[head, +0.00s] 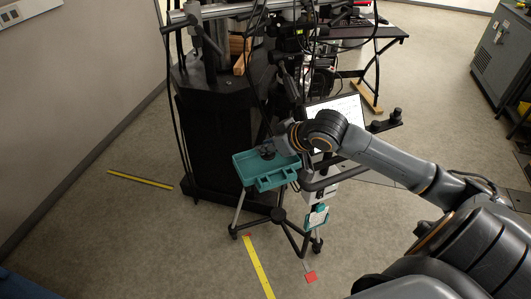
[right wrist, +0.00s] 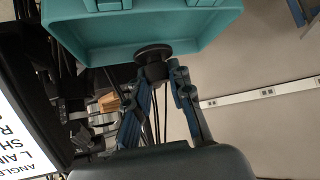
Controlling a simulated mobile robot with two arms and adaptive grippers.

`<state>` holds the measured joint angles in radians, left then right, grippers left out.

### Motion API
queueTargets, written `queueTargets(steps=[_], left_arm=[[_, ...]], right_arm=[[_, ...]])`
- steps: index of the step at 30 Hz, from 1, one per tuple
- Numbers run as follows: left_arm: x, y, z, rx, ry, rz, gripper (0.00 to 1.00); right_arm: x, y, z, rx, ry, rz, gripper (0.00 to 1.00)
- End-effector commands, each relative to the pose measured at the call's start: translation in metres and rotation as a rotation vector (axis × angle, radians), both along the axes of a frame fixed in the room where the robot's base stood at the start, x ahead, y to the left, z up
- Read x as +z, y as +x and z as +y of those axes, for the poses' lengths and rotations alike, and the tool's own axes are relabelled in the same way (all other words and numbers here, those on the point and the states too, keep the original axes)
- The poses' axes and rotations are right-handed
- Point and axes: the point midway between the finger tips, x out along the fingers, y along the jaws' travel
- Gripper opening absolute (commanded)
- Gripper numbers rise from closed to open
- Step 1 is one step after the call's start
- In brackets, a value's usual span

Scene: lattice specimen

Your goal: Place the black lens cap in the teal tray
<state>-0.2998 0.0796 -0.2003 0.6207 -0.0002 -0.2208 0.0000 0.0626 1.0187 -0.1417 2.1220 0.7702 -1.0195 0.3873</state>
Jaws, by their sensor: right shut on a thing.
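The teal tray (head: 244,165) is at the centre of the head view, on a wheeled stand; its inside and rim fill the top of the right wrist view (right wrist: 90,38). My right gripper (head: 268,146) is over the tray's back part. In the right wrist view its fingers (right wrist: 166,74) are shut on the black lens cap (right wrist: 153,52), a dark disc with a short stub. The cap shows small and dark in the head view (head: 266,153). I cannot tell whether it touches the tray floor. My left gripper is not in view.
A black cabinet with metal tubes and cables (head: 215,120) stands behind and left of the tray. A dark handle bar (head: 330,175) and a white sheet (head: 340,112) are to its right.

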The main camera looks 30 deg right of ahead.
Motion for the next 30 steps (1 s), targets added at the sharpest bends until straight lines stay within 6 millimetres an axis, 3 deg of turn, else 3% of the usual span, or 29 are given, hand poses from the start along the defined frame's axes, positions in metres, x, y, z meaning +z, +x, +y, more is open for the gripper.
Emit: queueTargets(steps=[4,10,20,21,24,30], left_arm=[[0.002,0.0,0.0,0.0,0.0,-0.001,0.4],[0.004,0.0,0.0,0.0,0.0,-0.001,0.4],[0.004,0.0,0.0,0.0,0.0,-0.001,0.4],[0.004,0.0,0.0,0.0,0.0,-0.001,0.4],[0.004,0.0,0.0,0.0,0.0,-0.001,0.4],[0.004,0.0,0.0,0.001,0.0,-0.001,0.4]], right_arm=[[-0.008,0.007,0.004,0.001,0.001,0.0,0.09],[-0.037,0.005,0.003,0.0,0.0,0.002,0.09],[-0.04,0.006,0.002,0.001,-0.002,0.001,0.09],[-0.041,0.006,0.003,0.001,-0.001,0.0,0.23],[-0.04,0.006,0.003,0.001,-0.002,0.001,0.43],[-0.04,0.005,0.003,0.001,-0.002,0.001,0.43]])
